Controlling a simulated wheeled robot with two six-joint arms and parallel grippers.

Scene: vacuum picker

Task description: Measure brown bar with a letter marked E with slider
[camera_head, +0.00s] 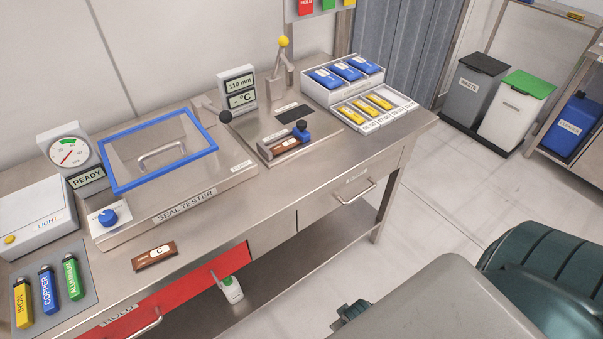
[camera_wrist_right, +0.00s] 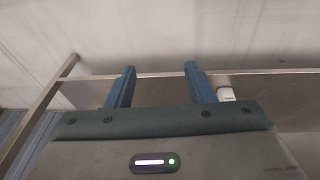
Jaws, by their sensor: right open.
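A brown bar (camera_head: 286,145) lies in the measuring fixture on the bench, beside the blue slider (camera_head: 301,131); its letter is too small to read surely. A second brown bar, marked C (camera_head: 154,256), lies flat near the bench's front edge, in front of the seal tester. The display (camera_head: 239,87) behind the fixture reads about 110 mm above a °C line. My right gripper (camera_wrist_right: 159,67) is open and empty in the right wrist view, away from both bars. My left gripper is not in view.
The seal tester (camera_head: 185,207) with its blue-framed lid fills the bench's middle. Yellow, blue and green bars lie on a mat (camera_head: 88,298) at left. A tray of blue and yellow blocks (camera_head: 371,83) stands at right. The red hold drawer (camera_head: 200,284) sits below the front edge.

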